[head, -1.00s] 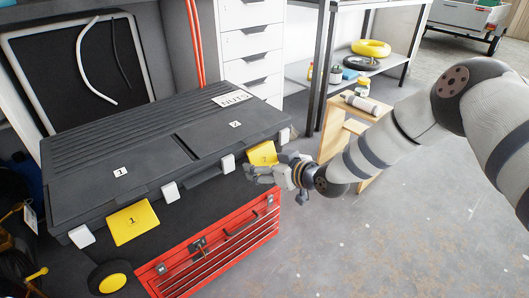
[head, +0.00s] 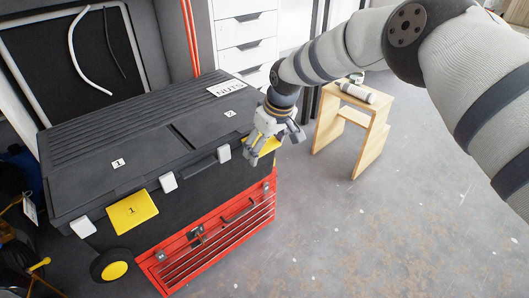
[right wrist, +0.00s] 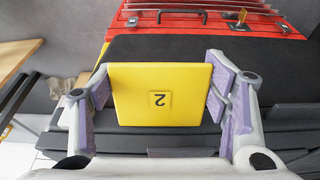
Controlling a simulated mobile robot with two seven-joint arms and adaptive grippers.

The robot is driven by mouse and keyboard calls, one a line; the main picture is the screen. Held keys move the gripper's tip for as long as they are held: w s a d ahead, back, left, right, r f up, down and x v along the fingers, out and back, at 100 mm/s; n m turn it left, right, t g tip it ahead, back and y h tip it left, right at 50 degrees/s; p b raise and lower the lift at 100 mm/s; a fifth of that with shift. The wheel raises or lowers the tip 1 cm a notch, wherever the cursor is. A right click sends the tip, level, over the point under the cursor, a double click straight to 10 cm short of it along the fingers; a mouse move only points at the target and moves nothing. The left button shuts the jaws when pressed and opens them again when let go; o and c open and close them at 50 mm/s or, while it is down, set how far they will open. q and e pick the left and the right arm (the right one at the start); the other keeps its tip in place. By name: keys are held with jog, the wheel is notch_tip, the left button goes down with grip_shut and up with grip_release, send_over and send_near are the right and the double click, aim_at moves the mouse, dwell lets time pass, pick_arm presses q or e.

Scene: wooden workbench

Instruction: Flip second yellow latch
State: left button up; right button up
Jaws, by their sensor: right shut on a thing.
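The black case (head: 130,150) lies closed on top of the red tool chest. The second yellow latch (right wrist: 160,80), a flat plate marked 2, sits between the two purple-padded fingers of my right gripper (right wrist: 160,88) in the right wrist view. In the head view, my right gripper (head: 268,148) points down at the case's front right corner, shut on this latch, which is partly hidden behind the fingers. The first yellow latch (head: 132,211), marked 1, hangs on the case's front left, sloping outward. My left gripper is not in view.
The red tool chest (head: 215,240) stands below the case. White clasps (head: 168,182) sit along the case's front edge. A wooden stool (head: 370,130) stands to the right, behind the gripper. The grey floor at right is clear.

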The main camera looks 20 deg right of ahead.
jog(key=shift+r+g+b, duration=0.2)
jog(key=shift+g+b, duration=0.5)
jog(key=o, duration=1.2)
jog(key=shift+r, duration=0.1)
jog(key=r, duration=0.4)
jog(key=s+r, duration=0.1)
jog(key=r, duration=0.3)
jog(key=s+r, duration=0.1)
jog(key=r, duration=0.2)
jog(key=shift+d+r, duration=0.35)
jog(key=shift+r, duration=0.05)
